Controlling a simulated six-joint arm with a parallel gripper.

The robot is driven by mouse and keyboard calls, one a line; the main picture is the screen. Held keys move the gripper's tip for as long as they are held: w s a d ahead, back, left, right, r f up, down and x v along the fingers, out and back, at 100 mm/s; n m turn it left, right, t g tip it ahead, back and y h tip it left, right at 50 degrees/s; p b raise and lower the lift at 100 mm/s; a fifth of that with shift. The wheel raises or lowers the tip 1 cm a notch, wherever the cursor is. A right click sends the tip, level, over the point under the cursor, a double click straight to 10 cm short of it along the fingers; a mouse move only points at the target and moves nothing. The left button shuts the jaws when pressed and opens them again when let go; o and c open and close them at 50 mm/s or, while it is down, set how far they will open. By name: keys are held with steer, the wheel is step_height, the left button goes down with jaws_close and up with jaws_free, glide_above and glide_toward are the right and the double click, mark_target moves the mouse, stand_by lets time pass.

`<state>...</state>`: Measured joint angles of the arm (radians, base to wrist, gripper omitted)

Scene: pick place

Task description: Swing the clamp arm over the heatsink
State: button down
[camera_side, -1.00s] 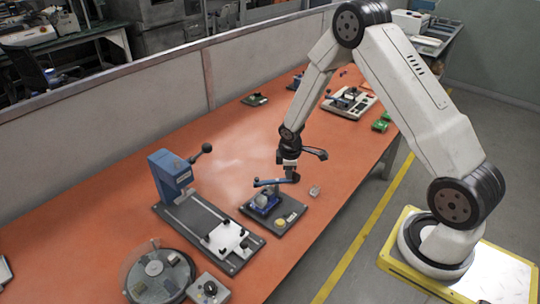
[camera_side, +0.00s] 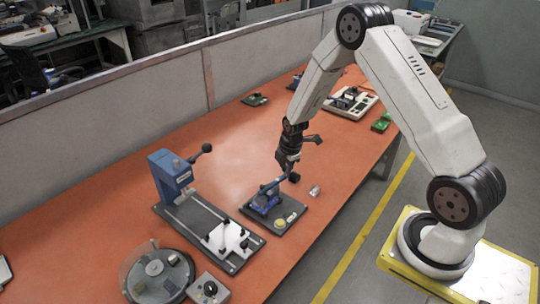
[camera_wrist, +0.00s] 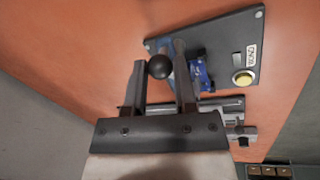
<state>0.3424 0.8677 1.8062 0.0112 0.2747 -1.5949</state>
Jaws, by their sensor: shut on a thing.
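The clamp fixture is a dark base plate (camera_side: 293,216) with a blue clamp body (camera_side: 264,203) and a yellow button (camera_side: 280,223). The clamp arm (camera_side: 272,186) slants up from the blue body to my gripper (camera_side: 292,176). In the wrist view its black ball knob (camera_wrist: 160,67) sits between the two fingers of my gripper (camera_wrist: 160,72), which is shut on it. I cannot tell the heatsink for sure; the arm and my fingers partly cover the clamp's middle.
A small silver piece (camera_side: 314,190) lies on the orange table right of the plate. A blue press (camera_side: 170,176) with a long rail base stands to the left, a round turntable (camera_side: 160,276) at front left.

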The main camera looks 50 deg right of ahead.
steer(key=shift+w+n, duration=0.25)
steer(key=shift+n, duration=0.45)
steer(key=shift+c, duration=2.1)
jaws_free()
steer(key=shift+r, duration=0.1)
step_height(320, 180, up, 8)
steer(key=s, duration=0.1)
steer(key=shift+s+f, duration=0.2)
steer(key=shift+f, duration=0.05)
steer(key=shift+a, duration=0.2)
steer(key=s+a+r+m, duration=0.4)
steer(key=s+a+m, duration=0.3)
steer(key=s, duration=0.1)
steer(key=s+a+r+m, duration=0.4)
steer(key=s+a+m, duration=0.3)
steer(key=a+m, duration=0.1)
steer(key=shift+s+a+m+t+y, duration=0.25)
steer(key=shift+s+m+t+y, duration=0.05)
steer(key=shift+s+y, duration=0.1)
